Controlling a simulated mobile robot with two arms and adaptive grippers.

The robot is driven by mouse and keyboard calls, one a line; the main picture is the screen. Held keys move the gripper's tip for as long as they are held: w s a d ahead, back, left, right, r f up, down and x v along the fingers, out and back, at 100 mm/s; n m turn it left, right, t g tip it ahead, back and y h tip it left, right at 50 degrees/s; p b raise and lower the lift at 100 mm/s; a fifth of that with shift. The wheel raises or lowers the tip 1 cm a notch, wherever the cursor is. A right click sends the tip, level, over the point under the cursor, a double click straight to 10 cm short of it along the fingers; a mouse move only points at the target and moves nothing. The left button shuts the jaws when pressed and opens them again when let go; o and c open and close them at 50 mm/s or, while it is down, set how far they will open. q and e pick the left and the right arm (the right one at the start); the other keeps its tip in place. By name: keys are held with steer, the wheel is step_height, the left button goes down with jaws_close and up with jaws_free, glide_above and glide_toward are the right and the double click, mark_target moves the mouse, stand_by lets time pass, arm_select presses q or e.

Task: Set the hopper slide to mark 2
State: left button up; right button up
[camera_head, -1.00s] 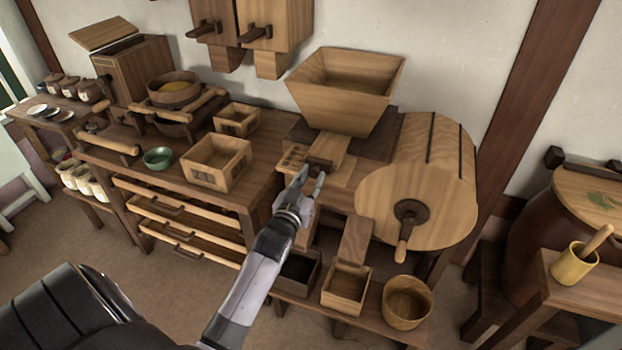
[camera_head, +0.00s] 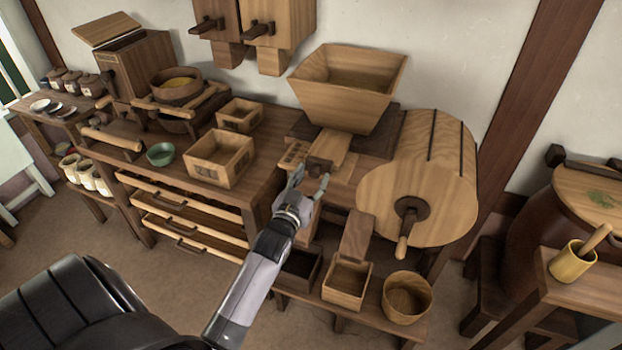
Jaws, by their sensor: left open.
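The wooden hopper (camera_head: 346,100) stands on a dark base at the back of the bench, tapering downward. Below its front is the hopper slide (camera_head: 328,148), a light board with a dark grip block (camera_head: 319,166) at its near end. A light plate with several small dark marks (camera_head: 294,154) lies just left of the slide; which mark the slide is at cannot be read. My left gripper (camera_head: 311,184) is open just in front of and below the grip block, its fingers pointing up toward it. I cannot see it touching. My right gripper is not seen.
A wooden drum with a crank handle (camera_head: 403,248) stands close right of the slide. A square wooden box (camera_head: 219,160) and a green bowl (camera_head: 160,154) stand on the bench to the left. An open box (camera_head: 346,283) and round tub (camera_head: 407,298) stand below.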

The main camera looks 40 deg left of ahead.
arm_select(q)
steer(key=v, duration=1.2)
stand_by(0.3)
steer(key=s+d+f+m+g+h, duration=0.1)
steer(key=s+d+f+g, duration=0.2)
steer(key=f, duration=0.8)
steer(key=s+d+f+m+g+h, duration=0.1)
steer(key=s+d+f+g+h, duration=0.15)
steer(key=f, duration=0.85)
steer(key=s+d+f+g, duration=0.2)
steer(key=s+d+f, duration=0.1)
steer(key=f, duration=0.9)
steer(key=s+f+m+g, duration=0.1)
steer(key=s+f+g, duration=0.2)
steer(key=s+f, duration=0.3)
steer(key=s+d+f+m+g, duration=0.1)
steer(key=s+f+g, duration=0.2)
steer(key=s, duration=1)
steer(key=s+d+f+m+g, duration=0.1)
steer(key=s+f+g, duration=0.2)
steer(key=s+f, duration=0.6)
steer(key=shift+s+f+h, duration=0.4)
steer(key=shift+s+h, duration=0.05)
steer(key=shift+s, duration=0.2)
